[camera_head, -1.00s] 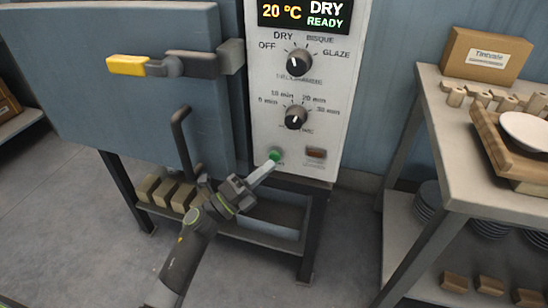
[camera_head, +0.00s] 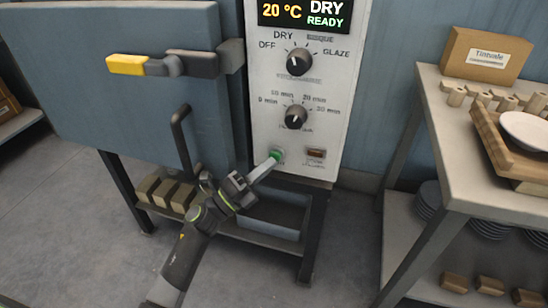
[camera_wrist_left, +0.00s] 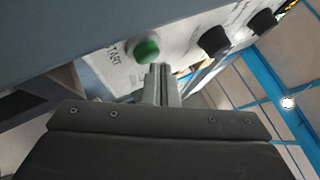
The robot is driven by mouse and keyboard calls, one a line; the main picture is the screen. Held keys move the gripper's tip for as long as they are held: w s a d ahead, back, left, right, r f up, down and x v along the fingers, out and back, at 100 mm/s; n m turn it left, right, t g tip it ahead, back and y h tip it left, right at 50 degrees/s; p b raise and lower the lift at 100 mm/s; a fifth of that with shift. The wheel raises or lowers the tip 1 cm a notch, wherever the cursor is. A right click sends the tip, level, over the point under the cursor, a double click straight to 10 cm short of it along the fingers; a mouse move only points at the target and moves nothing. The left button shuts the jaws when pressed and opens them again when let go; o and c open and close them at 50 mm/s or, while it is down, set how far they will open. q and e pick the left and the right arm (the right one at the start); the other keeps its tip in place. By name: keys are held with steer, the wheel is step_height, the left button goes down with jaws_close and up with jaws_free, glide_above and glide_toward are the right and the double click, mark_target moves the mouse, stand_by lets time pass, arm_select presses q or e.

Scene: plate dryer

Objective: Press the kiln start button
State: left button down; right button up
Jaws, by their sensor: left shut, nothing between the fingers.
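The green start button (camera_head: 277,154) is at the lower left of the kiln's white control panel (camera_head: 270,100). In the left wrist view the green button (camera_wrist_left: 146,49) stands out from the panel beside the word START. My left gripper (camera_head: 272,160) is shut and empty, its fingertips right at the button in the head view and partly over it. In the left wrist view the shut fingers (camera_wrist_left: 161,72) lie just right of and below the button; I cannot tell whether they touch. The display (camera_head: 305,14) reads 20 °C, DRY, READY. My right gripper is not in view.
The mode knob (camera_head: 299,62) and time knob (camera_head: 296,117) are above the button, and a small reddish switch (camera_head: 316,154) is right of it. The closed kiln door (camera_head: 130,90) has a protruding handle (camera_head: 180,135). A shelf table (camera_head: 480,185) stands at right.

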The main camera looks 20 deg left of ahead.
arm_select(q)
steer(key=shift+w, duration=0.5)
stand_by(0.5)
steer(key=shift+s, duration=0.95)
steer(key=s+p, duration=0.2)
steer(key=s, duration=0.3)
steer(key=shift+a, duration=0.1)
stand_by(0.9)
